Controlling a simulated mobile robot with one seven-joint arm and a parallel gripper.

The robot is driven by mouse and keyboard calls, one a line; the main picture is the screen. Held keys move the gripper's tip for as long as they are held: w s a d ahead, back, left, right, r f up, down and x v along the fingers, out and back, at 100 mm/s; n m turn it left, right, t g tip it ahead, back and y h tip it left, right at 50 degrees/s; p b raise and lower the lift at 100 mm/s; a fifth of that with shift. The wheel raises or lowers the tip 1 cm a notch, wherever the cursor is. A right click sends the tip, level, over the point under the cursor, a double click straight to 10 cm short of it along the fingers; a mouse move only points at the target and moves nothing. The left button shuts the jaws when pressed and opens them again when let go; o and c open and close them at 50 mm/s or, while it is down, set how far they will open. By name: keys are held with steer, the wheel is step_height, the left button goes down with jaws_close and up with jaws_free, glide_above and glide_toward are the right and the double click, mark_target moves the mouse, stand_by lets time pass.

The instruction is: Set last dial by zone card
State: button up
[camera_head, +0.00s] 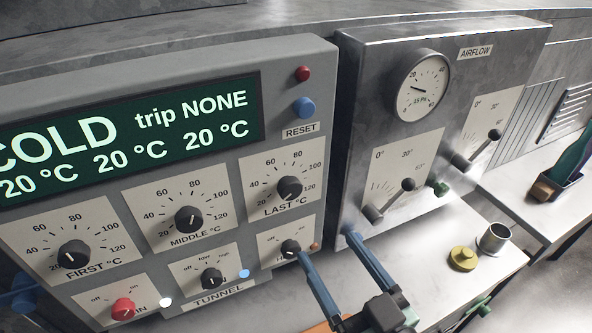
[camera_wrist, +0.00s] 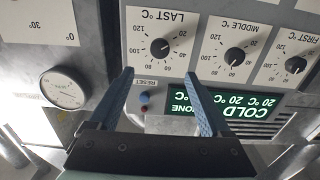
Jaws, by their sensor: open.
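The LAST °C dial (camera_head: 289,188) is a black round knob on a white scale plate, at the right of the grey control panel (camera_head: 320,110). In the wrist view it appears upside down (camera_wrist: 159,47); its pointer seems near the scale's low end, but the exact mark is unclear. The MIDDLE (camera_head: 189,219) and FIRST (camera_head: 74,254) dials sit to its left. My gripper (camera_head: 330,248) is open and empty, its blue fingers in front of the panel's lower right, below the LAST dial. Its fingertips also show in the wrist view (camera_wrist: 158,75). I cannot make out a zone card.
The display (camera_head: 130,135) reads COLD, trip NONE and 20 °C for each zone. A red button (camera_head: 303,73) and blue RESET button (camera_head: 304,107) sit above the LAST dial. The AIRFLOW box (camera_head: 430,110) with levers stands close right. A yellow knobbed object (camera_head: 462,258) and metal cup (camera_head: 494,239) stand on the bench.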

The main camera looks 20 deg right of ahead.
mark_target(292, 192)
steer(key=w+p, duration=0.2)
steer(key=w, duration=0.3)
steer(key=w+p, duration=0.2)
steer(key=w, duration=0.4)
steer(key=shift+w+a+r+p, duration=0.15)
steer(key=shift+w+p, duration=0.05)
steer(key=shift+p, duration=0.2)
steer(key=shift+w, duration=0.7)
jaws_close()
